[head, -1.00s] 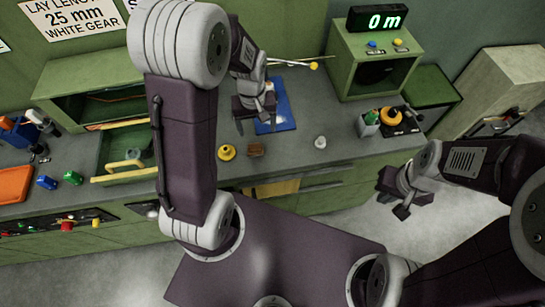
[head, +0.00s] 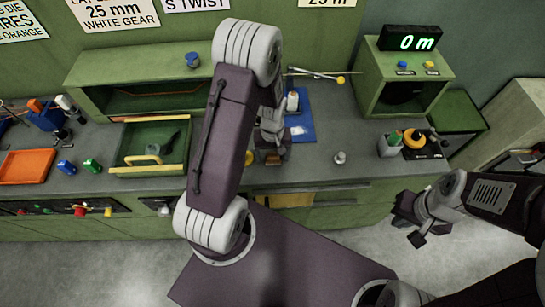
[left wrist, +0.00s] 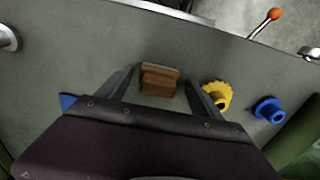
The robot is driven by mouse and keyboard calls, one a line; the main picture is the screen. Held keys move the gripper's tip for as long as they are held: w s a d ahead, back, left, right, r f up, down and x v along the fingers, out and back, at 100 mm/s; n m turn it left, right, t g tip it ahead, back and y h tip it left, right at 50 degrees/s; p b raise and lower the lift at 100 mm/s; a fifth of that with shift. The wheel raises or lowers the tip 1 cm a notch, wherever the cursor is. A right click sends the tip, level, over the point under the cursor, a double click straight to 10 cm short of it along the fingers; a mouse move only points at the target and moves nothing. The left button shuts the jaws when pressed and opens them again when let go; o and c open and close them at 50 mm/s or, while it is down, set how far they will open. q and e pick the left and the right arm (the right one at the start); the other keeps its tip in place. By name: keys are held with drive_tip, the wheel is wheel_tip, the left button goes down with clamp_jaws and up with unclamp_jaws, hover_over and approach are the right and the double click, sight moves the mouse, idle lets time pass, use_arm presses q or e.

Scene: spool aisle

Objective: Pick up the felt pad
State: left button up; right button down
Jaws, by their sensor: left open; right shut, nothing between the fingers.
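The felt pad appears to be the small brown block with a pale grey strip along one edge. In the left wrist view this felt pad (left wrist: 159,80) lies on the grey worktop between my open left fingers. In the head view my left gripper (head: 271,157) is low over the worktop near its front edge, and the pad (head: 272,160) is mostly hidden by the fingers. I cannot tell whether the fingers touch it. My right gripper (head: 417,233) is shut and empty, off the bench at the right.
A yellow gear-like piece (left wrist: 217,95) stands close beside one left finger, with a blue knob-like piece (left wrist: 268,110) beyond it. A blue mat (head: 300,126) holding a white bottle (head: 292,101) lies behind the gripper. A small grey piece (head: 340,158) stands to the right.

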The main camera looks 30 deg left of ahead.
sight(276, 155)
use_arm(q)
drive_tip(key=shift+d, duration=0.2)
drive_tip(key=c, duration=1.4)
drive_tip(key=shift+c, duration=0.3)
drive_tip(key=shift+r, duration=0.15)
drive_tip(key=shift+w+r, duration=0.1)
drive_tip(key=shift+r, duration=0.15)
drive_tip(key=r, duration=0.4)
drive_tip(key=shift+d, duration=0.4)
drive_tip(key=s+d+r, duration=0.1)
drive_tip(key=d+r, duration=0.5)
drive_tip(key=d, duration=0.4)
drive_tip(key=shift+d+r+b, duration=0.2)
drive_tip(key=shift+d+b, duration=0.2)
